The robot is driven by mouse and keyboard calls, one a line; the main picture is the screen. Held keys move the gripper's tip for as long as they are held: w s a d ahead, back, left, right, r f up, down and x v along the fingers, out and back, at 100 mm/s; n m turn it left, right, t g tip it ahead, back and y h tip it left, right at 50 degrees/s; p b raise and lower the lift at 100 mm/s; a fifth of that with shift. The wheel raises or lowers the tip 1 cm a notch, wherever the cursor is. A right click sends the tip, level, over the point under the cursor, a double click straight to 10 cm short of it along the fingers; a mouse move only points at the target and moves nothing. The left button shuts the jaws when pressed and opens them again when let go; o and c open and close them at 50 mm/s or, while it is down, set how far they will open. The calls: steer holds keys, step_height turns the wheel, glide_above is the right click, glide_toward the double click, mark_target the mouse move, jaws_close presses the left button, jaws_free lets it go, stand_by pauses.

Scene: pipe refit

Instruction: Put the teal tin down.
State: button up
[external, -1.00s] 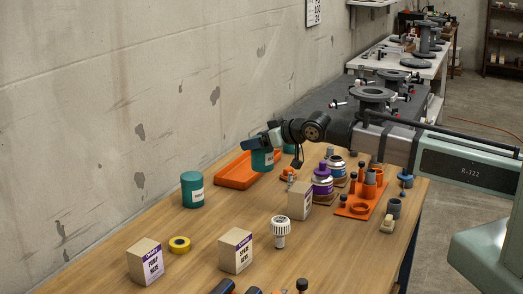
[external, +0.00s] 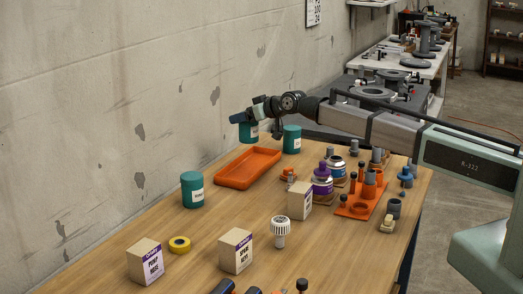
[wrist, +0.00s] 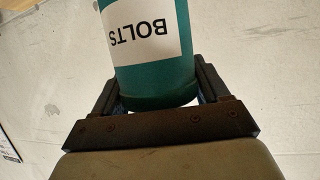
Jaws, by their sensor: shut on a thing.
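A teal tin (external: 249,131) is held by my gripper (external: 246,118), raised above the far end of the table near the wall. In the wrist view the held tin (wrist: 152,75) fills the space between the two fingers of my gripper (wrist: 160,95). Its white label reads BOLTS and appears upside down there. My gripper is shut on it. A second teal tin (external: 292,139) stands at the back, right of the held one. A third teal tin (external: 192,189) stands on the left side of the table.
An empty orange tray (external: 236,180) lies in front of the held tin. Bare wood (external: 225,215) lies around the third tin.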

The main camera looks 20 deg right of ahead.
steer(key=shift+f, duration=5)
steer(key=shift+f, duration=0.15)
steer(key=o, duration=1.2)
steer(key=shift+s+r, duration=0.1)
steer(key=shift+r, duration=0.1)
steer(key=v, duration=1.1)
steer(key=shift+s+d+r, duration=0.2)
steer(key=shift+d, duration=0.15)
